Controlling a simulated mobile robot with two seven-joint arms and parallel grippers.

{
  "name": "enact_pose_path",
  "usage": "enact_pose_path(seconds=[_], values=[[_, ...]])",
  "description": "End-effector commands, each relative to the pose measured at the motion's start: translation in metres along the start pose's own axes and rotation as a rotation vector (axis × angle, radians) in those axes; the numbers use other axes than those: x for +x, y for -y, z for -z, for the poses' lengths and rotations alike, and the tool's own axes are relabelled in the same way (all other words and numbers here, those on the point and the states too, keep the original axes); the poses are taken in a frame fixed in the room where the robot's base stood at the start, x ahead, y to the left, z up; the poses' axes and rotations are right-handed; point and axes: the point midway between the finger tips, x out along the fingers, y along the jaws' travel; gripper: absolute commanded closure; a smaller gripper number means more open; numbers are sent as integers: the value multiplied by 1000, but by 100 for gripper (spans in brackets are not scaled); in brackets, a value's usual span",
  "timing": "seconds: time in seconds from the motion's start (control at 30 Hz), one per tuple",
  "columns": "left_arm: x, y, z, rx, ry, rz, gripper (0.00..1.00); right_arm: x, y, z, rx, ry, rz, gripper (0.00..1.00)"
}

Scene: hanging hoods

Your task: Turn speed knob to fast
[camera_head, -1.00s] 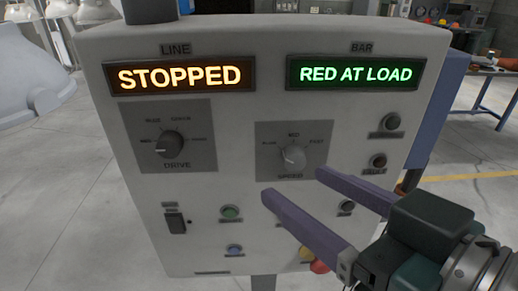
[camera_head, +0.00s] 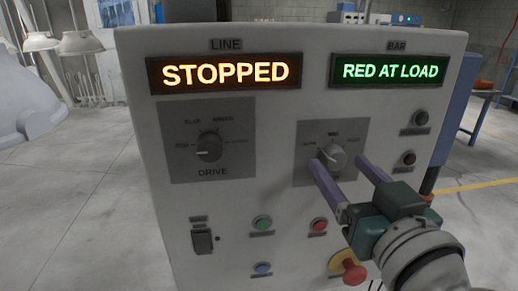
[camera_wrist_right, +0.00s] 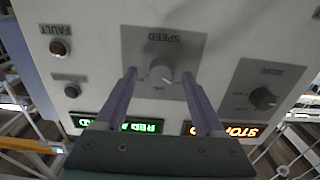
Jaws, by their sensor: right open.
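The speed knob (camera_head: 334,158) is a light grey dial on a darker grey plate at the right of the panel (camera_head: 290,215). Its exact pointer direction is hard to tell. My right gripper (camera_head: 338,164) is open with its two purple fingers reaching to either side of the knob. In the right wrist view the knob (camera_wrist_right: 162,76) sits between the open fingertips (camera_wrist_right: 160,73), upside down in the picture. I cannot tell whether either finger touches it. My left gripper is not in view.
The drive knob (camera_head: 208,148) is at the panel's left. The displays read STOPPED (camera_head: 225,74) and RED AT LOAD (camera_head: 390,70). A red mushroom button (camera_head: 354,272) and a red button (camera_head: 318,226) sit below my fingers. A large pale grey hood (camera_head: 25,105) is at far left.

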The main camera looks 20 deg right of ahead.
Motion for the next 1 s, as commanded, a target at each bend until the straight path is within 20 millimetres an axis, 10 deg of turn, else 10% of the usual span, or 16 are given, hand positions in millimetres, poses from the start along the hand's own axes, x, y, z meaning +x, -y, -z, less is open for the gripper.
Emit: enact_pose_path(seconds=[0.4,1.0], values=[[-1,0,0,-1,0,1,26,9,0,0,0,1,1,31],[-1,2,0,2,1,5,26,8,0,0,0,0,1,98]])
